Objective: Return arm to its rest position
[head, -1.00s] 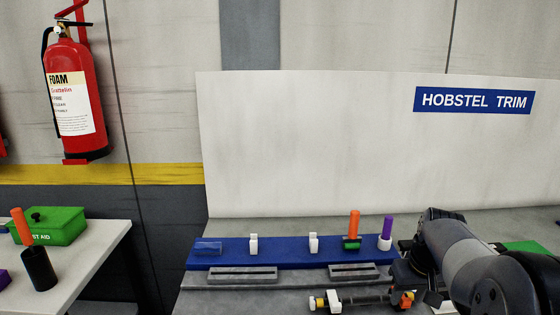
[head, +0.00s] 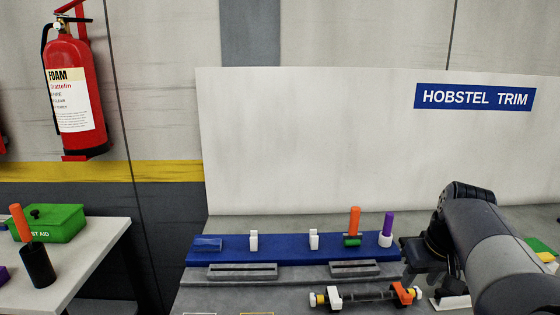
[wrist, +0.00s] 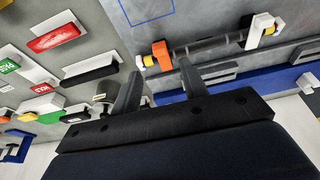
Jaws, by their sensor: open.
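My gripper (head: 418,268) is at the right end of the blue rail in the head view, at the end of my grey arm. In the wrist view its two dark fingers (wrist: 160,82) are apart with nothing held between them. A dark rod (head: 365,297) lies on the grey bench, with an orange bracket (head: 402,294) at its right end and a white bracket (head: 334,297) near its yellow-tipped left end. The orange bracket (wrist: 160,54) shows just beyond the fingers in the wrist view, apart from them.
A blue rail (head: 280,248) carries white clips, an orange-handled tool (head: 354,222) and a purple-handled one (head: 388,224). Several coloured blocks and holders, one a red block (wrist: 53,39), fill the wrist view's left side. A side table (head: 95,248) stands at left.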

